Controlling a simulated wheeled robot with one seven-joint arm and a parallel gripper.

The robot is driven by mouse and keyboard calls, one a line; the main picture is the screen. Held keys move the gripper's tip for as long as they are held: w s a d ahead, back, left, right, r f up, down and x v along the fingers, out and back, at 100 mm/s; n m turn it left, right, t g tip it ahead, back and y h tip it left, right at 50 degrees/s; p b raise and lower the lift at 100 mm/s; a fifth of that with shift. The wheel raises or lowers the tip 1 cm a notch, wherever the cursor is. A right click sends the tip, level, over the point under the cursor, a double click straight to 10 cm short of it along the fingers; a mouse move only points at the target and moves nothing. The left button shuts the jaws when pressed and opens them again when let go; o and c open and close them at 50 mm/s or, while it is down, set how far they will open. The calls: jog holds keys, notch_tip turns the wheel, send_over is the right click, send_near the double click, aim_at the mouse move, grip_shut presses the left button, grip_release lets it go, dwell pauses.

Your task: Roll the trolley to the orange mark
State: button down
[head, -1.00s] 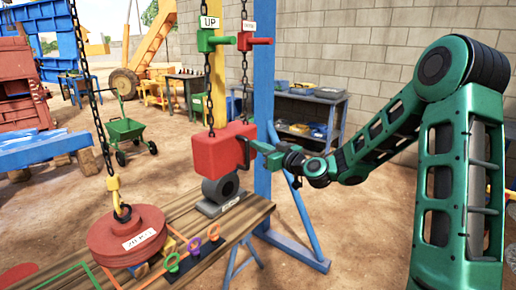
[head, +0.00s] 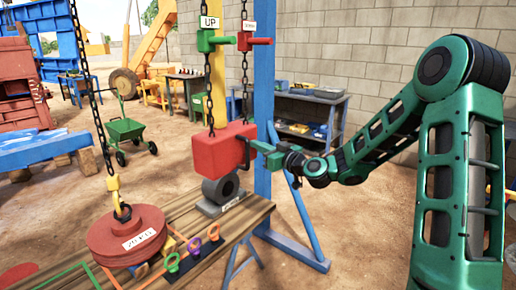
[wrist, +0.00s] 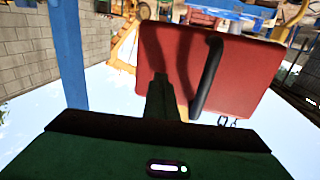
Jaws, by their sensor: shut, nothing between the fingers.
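A red box (head: 220,150) with a black bar handle (head: 247,150) on its right side hangs level with two chains above a wooden bench. In the wrist view the red box (wrist: 255,75) fills the upper right and its handle (wrist: 207,78) runs down its near face. My gripper (head: 256,146) is shut and empty, close beside the handle. In the wrist view my gripper's fingertips (wrist: 161,80) are left of the handle, in front of the box; contact cannot be told. Orange lines (head: 103,276) show on the bench at the lower left. I cannot tell which part is the trolley.
A red disc weight (head: 125,238) hangs on a chain over the bench (head: 245,217). A blue post (head: 264,100) stands close behind my gripper. A green cart (head: 125,129) stands farther back.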

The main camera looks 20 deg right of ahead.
jog(key=c, duration=1.8)
grip_release()
jog(key=shift+o, duration=0.2)
jog(key=v, duration=1)
jog(key=shift+s, duration=0.3)
jog(key=shift+d, duration=0.1)
